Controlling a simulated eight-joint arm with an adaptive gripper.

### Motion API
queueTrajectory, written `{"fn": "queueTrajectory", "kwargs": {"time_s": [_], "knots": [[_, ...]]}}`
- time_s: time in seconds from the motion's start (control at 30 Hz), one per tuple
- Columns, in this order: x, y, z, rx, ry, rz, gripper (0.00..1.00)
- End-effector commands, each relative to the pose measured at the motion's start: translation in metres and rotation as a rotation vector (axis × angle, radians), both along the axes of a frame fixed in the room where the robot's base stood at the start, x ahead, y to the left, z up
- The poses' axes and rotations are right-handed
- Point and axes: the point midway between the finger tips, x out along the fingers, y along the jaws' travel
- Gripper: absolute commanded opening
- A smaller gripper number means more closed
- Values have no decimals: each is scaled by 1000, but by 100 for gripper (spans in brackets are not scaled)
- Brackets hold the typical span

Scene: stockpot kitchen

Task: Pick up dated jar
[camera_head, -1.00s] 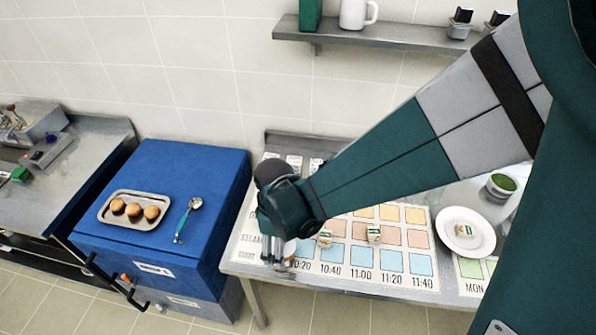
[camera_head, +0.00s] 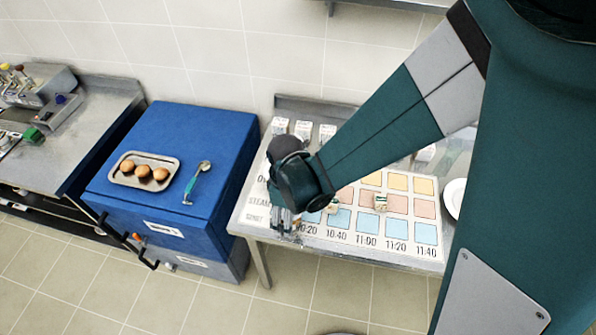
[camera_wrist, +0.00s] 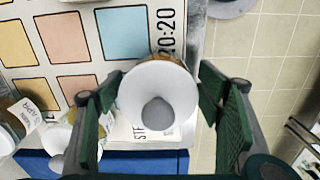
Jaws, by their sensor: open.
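A jar (camera_wrist: 158,98) with a round white top and a grey disc in its middle stands at the chart's left front corner, beside the 10:20 mark. A thin brown edge shows behind its rim. I see no date on it from above. My gripper (camera_head: 284,224) is over that corner in the head view, where it mostly hides the jar. In the wrist view my gripper (camera_wrist: 160,84) is open, with one green finger on each side of the jar. I cannot tell whether either finger touches it.
The time chart (camera_head: 300,232) lies on a metal table and bears two small labelled blocks (camera_head: 380,202) (camera_head: 332,206). Several white cartons (camera_head: 303,130) stand at the table's back. Left is a blue cabinet (camera_head: 225,150) with a bun tray (camera_head: 160,184) and a spoon (camera_head: 197,182).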

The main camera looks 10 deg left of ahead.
Motion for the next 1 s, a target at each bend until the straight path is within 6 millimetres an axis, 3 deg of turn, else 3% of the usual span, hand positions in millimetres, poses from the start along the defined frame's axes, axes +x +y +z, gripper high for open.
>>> {"fn": "queueTrajectory", "kwargs": {"time_s": [0.23, 0.83, 1.0], "knots": [[0, 0, -13, 0, 0, 0, 66], [0, 0, -14, 0, 0, 0, 66], [0, 0, -14, 0, 0, 0, 43]]}}
